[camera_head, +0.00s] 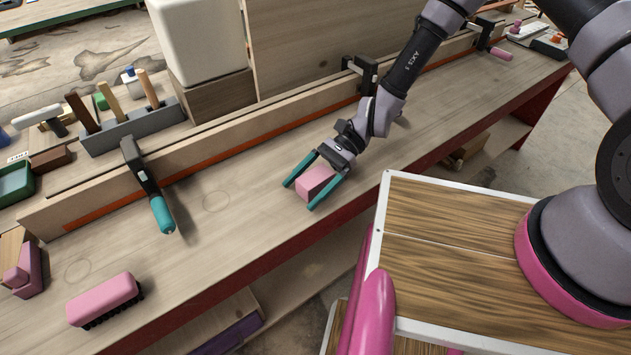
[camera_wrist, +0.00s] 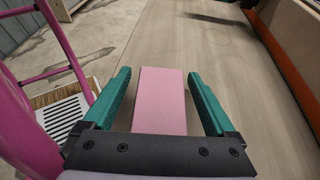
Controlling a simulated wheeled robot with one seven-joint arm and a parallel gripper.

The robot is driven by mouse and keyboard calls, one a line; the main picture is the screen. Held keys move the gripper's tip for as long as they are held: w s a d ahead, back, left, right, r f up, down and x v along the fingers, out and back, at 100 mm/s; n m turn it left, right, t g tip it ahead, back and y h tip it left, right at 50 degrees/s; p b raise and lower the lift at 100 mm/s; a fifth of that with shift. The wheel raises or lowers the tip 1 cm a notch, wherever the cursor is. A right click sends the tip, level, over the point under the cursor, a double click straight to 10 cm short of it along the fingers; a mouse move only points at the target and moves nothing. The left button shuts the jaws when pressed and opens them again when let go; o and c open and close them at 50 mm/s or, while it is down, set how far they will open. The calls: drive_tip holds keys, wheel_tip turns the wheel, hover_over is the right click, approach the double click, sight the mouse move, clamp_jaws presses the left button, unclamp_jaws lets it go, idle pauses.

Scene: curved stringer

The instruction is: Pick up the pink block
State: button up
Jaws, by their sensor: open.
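The pink block (camera_head: 315,181) lies on the wooden workbench (camera_head: 250,225), right of its middle in the head view. My gripper (camera_head: 298,197) is open, with one teal finger on each side of the block. In the wrist view the pink block (camera_wrist: 161,98) sits between the two teal fingers of my gripper (camera_wrist: 162,80), with a narrow gap on both sides. The near end of the block is hidden behind the dark gripper body in the wrist view.
A clamp with a teal handle (camera_head: 161,212) hangs on the long wooden strip (camera_head: 95,200). A pink brush (camera_head: 103,297) lies at the front left. A grey holder with wooden-handled tools (camera_head: 130,128) stands behind the strip. The bench between clamp and gripper is clear.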

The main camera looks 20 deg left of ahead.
clamp_jaws()
